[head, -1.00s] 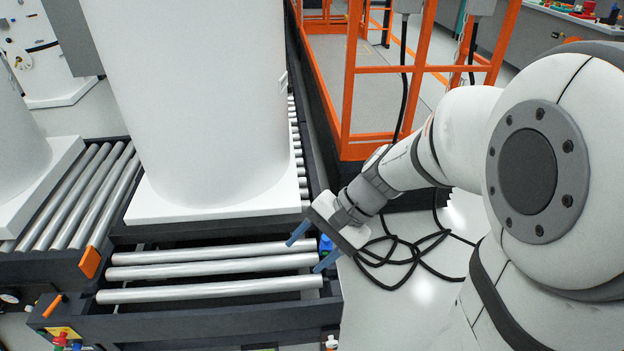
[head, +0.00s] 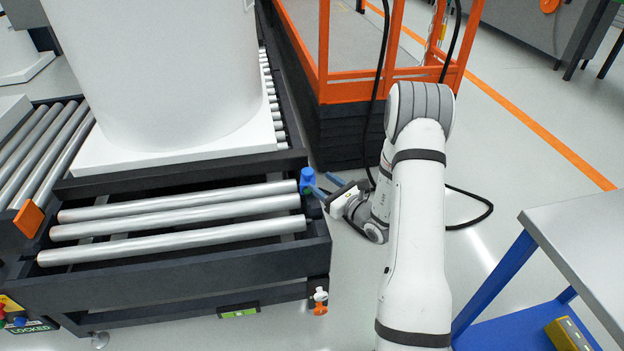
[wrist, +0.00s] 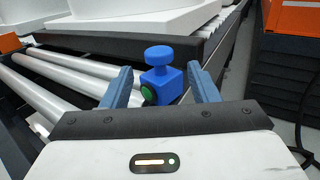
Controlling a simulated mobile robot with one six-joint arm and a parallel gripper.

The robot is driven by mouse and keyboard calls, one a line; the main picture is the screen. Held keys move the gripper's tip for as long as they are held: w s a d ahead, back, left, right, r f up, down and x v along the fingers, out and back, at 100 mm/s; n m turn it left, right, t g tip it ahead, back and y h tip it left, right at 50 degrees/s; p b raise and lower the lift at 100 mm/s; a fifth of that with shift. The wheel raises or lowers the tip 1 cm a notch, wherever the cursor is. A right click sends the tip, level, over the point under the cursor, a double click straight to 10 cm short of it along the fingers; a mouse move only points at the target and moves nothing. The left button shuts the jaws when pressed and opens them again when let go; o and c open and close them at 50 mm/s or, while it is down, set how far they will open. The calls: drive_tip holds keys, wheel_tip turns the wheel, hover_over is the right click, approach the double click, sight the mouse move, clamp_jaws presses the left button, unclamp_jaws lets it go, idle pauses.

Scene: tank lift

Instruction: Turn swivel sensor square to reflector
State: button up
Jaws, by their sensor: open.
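The swivel sensor is a blue block with a round knob on top, at the right end of the rollers in the head view (head: 307,180). In the wrist view the sensor (wrist: 160,78) shows a green round face pointing toward the lower left. My gripper (head: 322,186) is open beside the sensor, its blue fingers pointing left at it. In the wrist view my gripper (wrist: 160,90) has one finger on each side of the sensor, with gaps visible. I cannot make out the reflector for certain in either view.
A roller conveyor (head: 180,280) carries a large white tank (head: 160,70) on a white base. An orange-railed lift (head: 350,85) stands behind my arm, with a black cable (head: 470,213) on the floor. A grey-topped blue table (head: 590,240) stands at the right.

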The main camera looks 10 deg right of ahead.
sight(313, 174)
drive_tip(key=b+x, duration=0.1)
drive_tip(key=x, duration=0.6)
drive_tip(key=shift+a+r+b, duration=0.1)
drive_tip(key=shift+b, duration=0.25)
drive_tip(key=shift+c, duration=0.3)
drive_tip(key=c, duration=0.9)
drive_tip(key=shift+o, duration=0.2)
drive_tip(key=shift+n+g+y, duration=1.3)
drive_tip(key=shift+n+y, duration=0.1)
drive_tip(key=shift+y, duration=0.4)
drive_tip(key=o, duration=0.9)
drive_tip(key=p+v, duration=0.2)
drive_tip(key=v, duration=0.5)
drive_tip(key=shift+s+d, duration=0.3)
